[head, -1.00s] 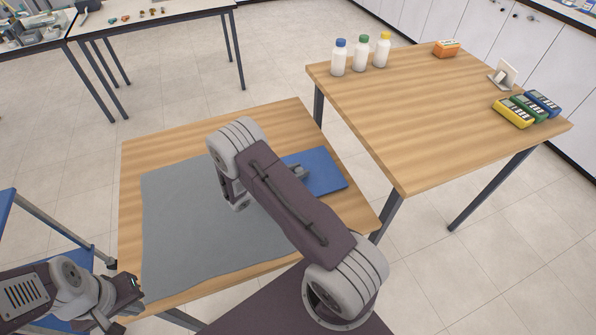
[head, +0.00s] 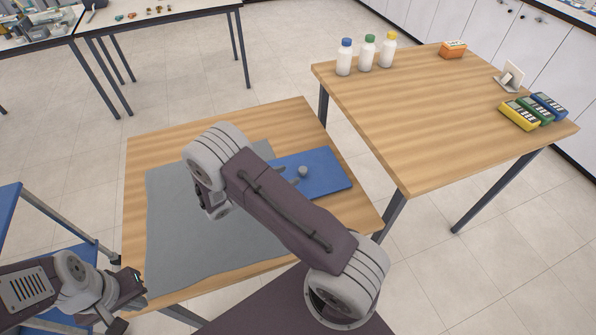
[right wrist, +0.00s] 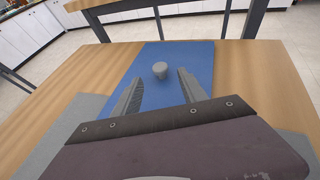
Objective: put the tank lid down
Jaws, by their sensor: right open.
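A flat blue rectangle (head: 326,178) lies on the wooden table, with a small grey round knob (head: 303,171) on it. The right wrist view also shows the blue surface (right wrist: 185,58) and the knob (right wrist: 160,70). I cannot tell whether the blue piece is the tank lid itself or a mat under it. My right gripper (right wrist: 158,90) is open and empty; the knob stands free beyond its fingertips.
A grey cloth (head: 170,245) covers much of the wooden table (head: 140,150). A higher table (head: 400,110) at the right carries bottles (head: 367,54), an orange box (head: 453,50) and several meters (head: 533,110). A blue-shelved frame (head: 8,205) stands at the left.

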